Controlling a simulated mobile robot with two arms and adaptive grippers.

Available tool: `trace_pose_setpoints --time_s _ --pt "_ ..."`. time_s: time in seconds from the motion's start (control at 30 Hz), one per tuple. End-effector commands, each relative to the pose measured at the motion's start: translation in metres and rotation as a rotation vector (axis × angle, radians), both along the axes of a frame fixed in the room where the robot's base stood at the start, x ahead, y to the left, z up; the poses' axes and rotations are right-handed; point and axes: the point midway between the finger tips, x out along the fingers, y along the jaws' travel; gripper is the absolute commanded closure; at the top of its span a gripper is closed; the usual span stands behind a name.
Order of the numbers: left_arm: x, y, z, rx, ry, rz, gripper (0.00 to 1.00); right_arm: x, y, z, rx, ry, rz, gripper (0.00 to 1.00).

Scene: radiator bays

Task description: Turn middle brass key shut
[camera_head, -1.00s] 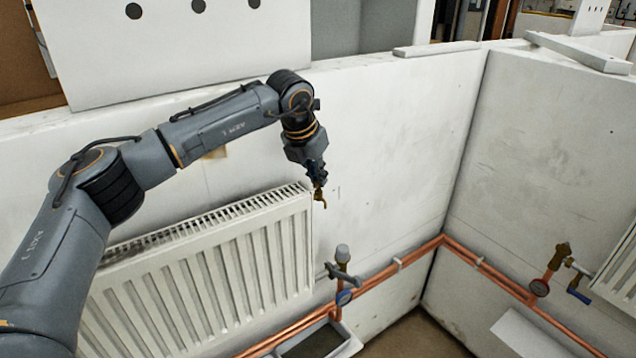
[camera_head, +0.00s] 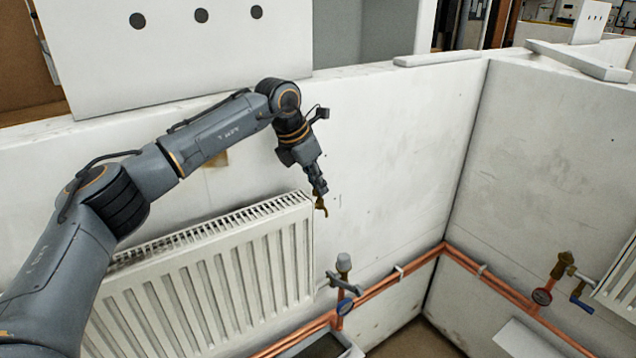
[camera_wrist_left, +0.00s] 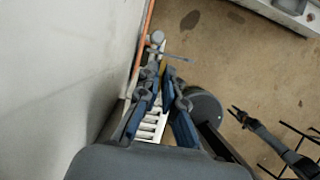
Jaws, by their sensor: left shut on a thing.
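My left gripper (camera_head: 319,186) is shut on a small brass key (camera_head: 321,206) whose lower end hangs below the fingertips. In the left wrist view the blue fingers (camera_wrist_left: 163,82) close around a yellowish piece. The held key is in the air, above and left of the radiator valve and apart from it. The valve has a grey cap (camera_head: 344,262), a grey cross lever (camera_head: 342,283) and a blue-rimmed gauge (camera_head: 345,306) below. A dark gripper-like shape (camera_wrist_left: 239,116), probably my right gripper, shows at the right of the left wrist view; its jaw state is unclear.
A white radiator (camera_head: 205,275) hangs left of the valve. Copper pipes (camera_head: 420,258) run along the wall into the corner. A second brass valve (camera_head: 562,264) with a blue lever (camera_head: 581,304) is on the right wall. A tray (camera_head: 352,351) stands below the gauge.

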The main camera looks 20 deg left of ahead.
Motion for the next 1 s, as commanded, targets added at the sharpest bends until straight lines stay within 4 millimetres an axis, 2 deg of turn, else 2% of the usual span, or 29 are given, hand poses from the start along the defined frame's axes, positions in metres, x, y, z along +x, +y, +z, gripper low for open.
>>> trace_pose_setpoints --time_s 0.2,0.23,0.27,0.63,0.77,1.0 --pt "0.001 0.000 0.002 0.001 -0.005 -0.001 1.00 0.000 0.000 0.000 0.000 0.000 0.000 0.71" --pt "0.001 0.000 0.002 0.001 -0.005 -0.001 0.88 0.000 0.000 0.000 0.000 0.000 0.000 0.71" --pt "0.001 0.000 0.002 0.001 -0.004 0.000 0.84 0.000 0.000 0.000 0.000 0.000 0.000 0.71" --pt "-0.001 0.001 0.005 0.000 -0.003 0.001 0.84 0.000 -0.002 0.000 -0.002 0.000 0.001 0.71" --pt "-0.006 0.006 0.021 0.001 -0.006 0.001 0.84 0.000 -0.001 0.000 -0.001 0.000 0.001 0.71" --pt "-0.021 0.018 0.069 0.000 -0.006 0.002 0.84 0.000 -0.001 0.000 -0.001 0.000 0.000 0.71"
